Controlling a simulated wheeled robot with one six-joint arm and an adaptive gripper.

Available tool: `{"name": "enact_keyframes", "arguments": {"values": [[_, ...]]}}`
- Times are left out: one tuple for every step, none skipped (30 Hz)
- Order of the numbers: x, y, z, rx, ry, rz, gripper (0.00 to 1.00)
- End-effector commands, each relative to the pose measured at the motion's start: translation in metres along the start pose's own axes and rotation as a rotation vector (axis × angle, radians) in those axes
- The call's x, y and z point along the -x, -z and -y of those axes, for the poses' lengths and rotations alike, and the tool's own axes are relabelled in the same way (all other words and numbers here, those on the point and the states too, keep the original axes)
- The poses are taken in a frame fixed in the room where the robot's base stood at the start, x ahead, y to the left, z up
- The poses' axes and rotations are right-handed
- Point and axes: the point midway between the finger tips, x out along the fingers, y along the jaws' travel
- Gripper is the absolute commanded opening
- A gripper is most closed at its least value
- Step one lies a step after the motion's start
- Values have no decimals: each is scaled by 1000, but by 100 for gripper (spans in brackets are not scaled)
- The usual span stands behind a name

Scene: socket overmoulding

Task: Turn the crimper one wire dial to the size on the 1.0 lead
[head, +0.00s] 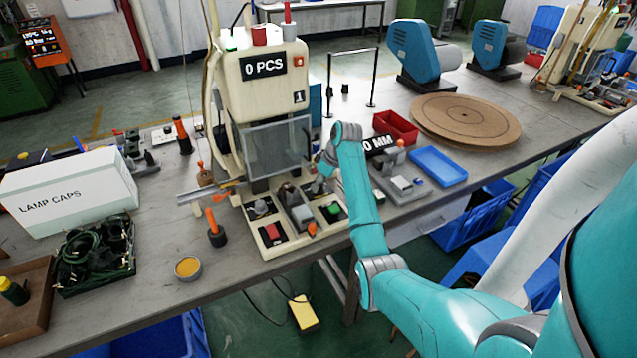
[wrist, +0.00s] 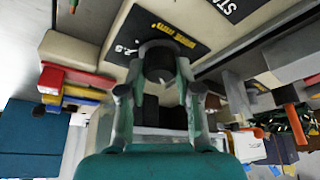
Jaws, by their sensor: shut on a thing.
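The crimper one (head: 262,90) is a cream machine with a "0 PCS" sign and a small "1" plate, standing mid-bench in the head view. In the wrist view a dark round dial (wrist: 158,62) sits on a black plate with yellow lettering, part of it too blurred to read. My gripper (wrist: 160,82) is shut on the dial, one finger on each side. In the head view my arm reaches the crimper's right side, and the dial is hidden there. Green and dark coiled leads (head: 95,243) lie in a black tray at the left; I cannot read which is 1.0.
A white "LAMP CAPS" box (head: 75,195) stands at the left. An orange-handled tool (head: 213,225) and a small yellow-filled tin (head: 188,267) stand before the crimper. A red bin (head: 396,127), a blue tray (head: 438,167) and a round brown board (head: 465,118) lie to the right.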

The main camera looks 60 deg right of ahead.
Motion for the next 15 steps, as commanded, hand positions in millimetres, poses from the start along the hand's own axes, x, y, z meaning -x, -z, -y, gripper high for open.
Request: {"name": "enact_keyframes", "arguments": {"values": [[0,0,0,25,12,0,0],[0,0,0,40,18,0,0],[0,0,0,60,26,0,0],[0,0,0,73,31,1,0],[0,0,0,86,36,1,0],[0,0,0,100,43,1,0],[0,0,0,110,47,1,0],[0,0,0,119,51,1,0],[0,0,0,129,56,1,0],[0,0,0,136,58,1,0],[0,0,0,143,61,0,0],[0,0,0,149,63,0,0],[0,0,0,152,64,0,0],[0,0,0,156,66,0,0],[0,0,0,159,67,0,0]]}}
